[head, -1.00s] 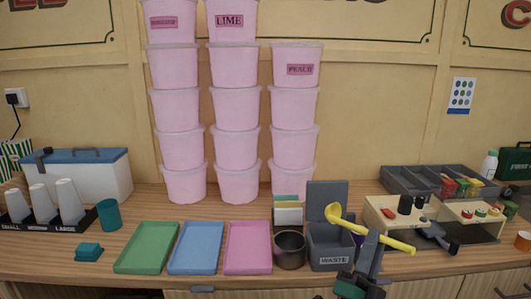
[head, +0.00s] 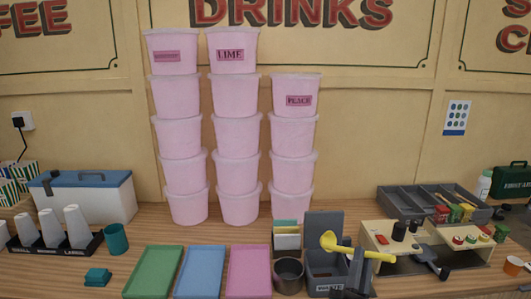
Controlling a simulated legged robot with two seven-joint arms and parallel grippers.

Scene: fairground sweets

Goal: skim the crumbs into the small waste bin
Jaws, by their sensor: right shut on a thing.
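The waste bin (head: 326,285) is a small grey box marked WASTE at the front of the counter. Its lid (head: 323,224) stands up at the back. My right gripper (head: 357,262) is shut on the yellow skimmer (head: 376,255), just right of the bin. The skimmer's round head (head: 329,241) is above the bin, in front of the lid, and its handle points right. I cannot make out any crumbs. A dark round metal pot (head: 289,278) stands just left of the bin; its contents are not clear. My left gripper is not in view.
Green (head: 153,271), blue (head: 200,271) and pink (head: 248,271) trays lie left of the pot. Tall stacks of pink tubs (head: 237,165) stand behind. A cream stand (head: 375,232) is close on the right. A card holder (head: 287,241) is behind the pot.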

